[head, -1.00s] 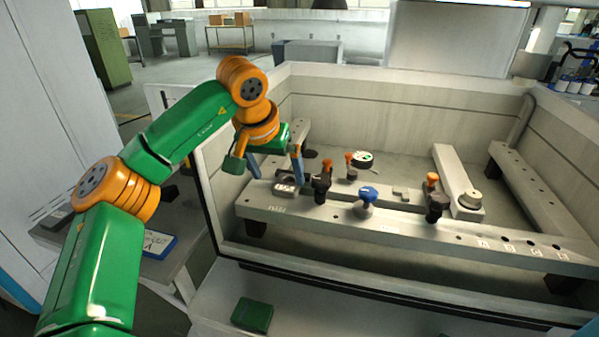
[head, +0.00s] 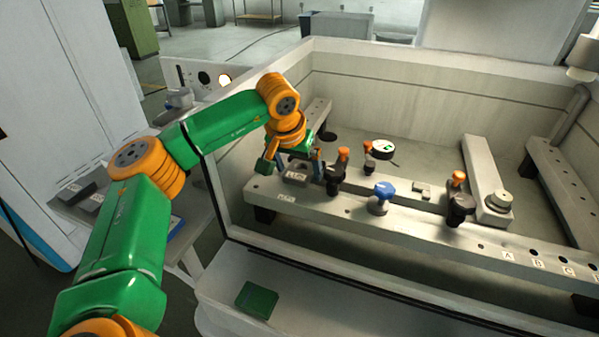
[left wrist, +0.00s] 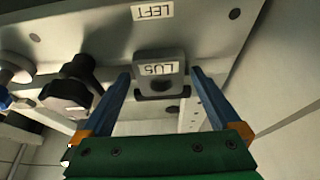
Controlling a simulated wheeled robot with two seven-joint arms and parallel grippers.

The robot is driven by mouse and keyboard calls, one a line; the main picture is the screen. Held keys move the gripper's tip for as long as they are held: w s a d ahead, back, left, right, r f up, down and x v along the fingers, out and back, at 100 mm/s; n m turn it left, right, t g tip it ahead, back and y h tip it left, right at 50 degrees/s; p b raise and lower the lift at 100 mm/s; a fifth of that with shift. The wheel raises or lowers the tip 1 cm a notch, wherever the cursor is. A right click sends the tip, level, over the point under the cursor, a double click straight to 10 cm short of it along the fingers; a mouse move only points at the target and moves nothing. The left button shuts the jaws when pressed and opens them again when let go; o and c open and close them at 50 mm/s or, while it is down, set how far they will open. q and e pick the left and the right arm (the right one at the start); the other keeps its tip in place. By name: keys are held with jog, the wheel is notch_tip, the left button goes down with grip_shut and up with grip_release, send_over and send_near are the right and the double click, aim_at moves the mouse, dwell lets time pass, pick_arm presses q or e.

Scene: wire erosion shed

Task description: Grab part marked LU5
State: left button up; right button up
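The grey part marked LU5 (head: 296,174) sits on the left end of the long pale rail (head: 345,212) inside the tank. In the left wrist view, the part (left wrist: 158,68) shows its LU5 label upside down, with a dark round hole beside the label. My left gripper (head: 299,163) is over the part, open, with one blue finger to each side. The left wrist view shows the fingertips (left wrist: 161,76) flanking the part, with a gap visible on both sides. I cannot tell whether the fingertips reach its full depth. My right gripper is not in view.
Black clamps with orange knobs (head: 343,153) stand close right of the part. A blue knob (head: 383,190) and another dark clamp (head: 459,205) are farther right. The tank's front wall edge (head: 330,270) runs before the rail. A green block (head: 257,299) lies on the front ledge.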

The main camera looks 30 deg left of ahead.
pick_arm(q)
grip_shut()
jog(key=shift+r, duration=0.1)
